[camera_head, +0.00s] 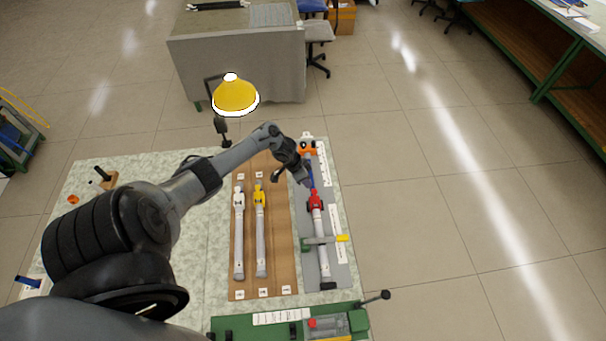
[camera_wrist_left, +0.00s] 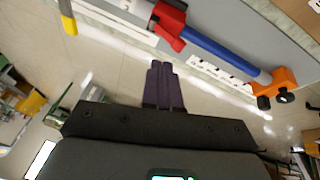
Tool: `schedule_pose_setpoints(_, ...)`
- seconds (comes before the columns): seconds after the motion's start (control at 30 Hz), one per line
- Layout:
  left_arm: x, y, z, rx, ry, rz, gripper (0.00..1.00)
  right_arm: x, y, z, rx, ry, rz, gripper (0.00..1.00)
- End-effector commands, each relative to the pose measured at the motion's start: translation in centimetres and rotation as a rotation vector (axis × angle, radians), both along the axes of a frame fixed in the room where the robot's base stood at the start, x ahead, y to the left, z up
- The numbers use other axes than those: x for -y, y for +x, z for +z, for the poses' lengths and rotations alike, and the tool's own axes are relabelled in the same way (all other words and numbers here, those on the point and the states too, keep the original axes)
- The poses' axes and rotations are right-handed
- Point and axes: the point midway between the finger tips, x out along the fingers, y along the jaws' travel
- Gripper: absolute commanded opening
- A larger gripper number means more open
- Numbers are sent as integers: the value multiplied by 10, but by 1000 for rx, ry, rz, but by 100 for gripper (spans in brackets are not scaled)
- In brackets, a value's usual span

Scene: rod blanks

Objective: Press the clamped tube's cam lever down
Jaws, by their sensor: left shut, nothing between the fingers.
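The clamped tube (camera_head: 322,228) is pale grey and lies lengthwise on a grey board at the right of the table. A red collar with a red lever part (camera_head: 316,201) sits on its far end. In the left wrist view the red part (camera_wrist_left: 169,24) is at the top, with a blue rod (camera_wrist_left: 222,52) running from it to an orange block (camera_wrist_left: 276,84). I cannot tell the lever's exact angle. My left gripper (camera_head: 306,182) is near the red part's far side; its dark fingers (camera_wrist_left: 163,66) are together and empty, appearing apart from the red part.
A green clamp with a yellow handle (camera_head: 342,238) crosses the tube. Two more tubes, with a white collar (camera_head: 239,199) and a yellow collar (camera_head: 259,196), lie on a brown board. A yellow lamp (camera_head: 235,95) stands behind. A green fixture (camera_head: 345,322) is at the front edge.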

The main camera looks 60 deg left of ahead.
Motion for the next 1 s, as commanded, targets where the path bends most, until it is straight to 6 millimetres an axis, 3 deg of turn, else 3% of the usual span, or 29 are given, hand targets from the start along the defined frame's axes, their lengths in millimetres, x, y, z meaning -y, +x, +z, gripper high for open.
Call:
schedule_pose_setpoints(0.1,-4,-6,17,0,2,-2,0,0,0,5,0,0,0,43)
schedule_pose_setpoints(0.33,-7,-12,33,0,0,-1,0,-1,0,7,0,2,-1,43)
schedule_pose_setpoints(0.87,-8,-13,35,-2,0,1,0,-2,0,8,0,10,-7,43)
schedule_pose_setpoints(1.0,-4,-29,26,-30,-6,-1,0,-2,0,11,0,9,-6,43)
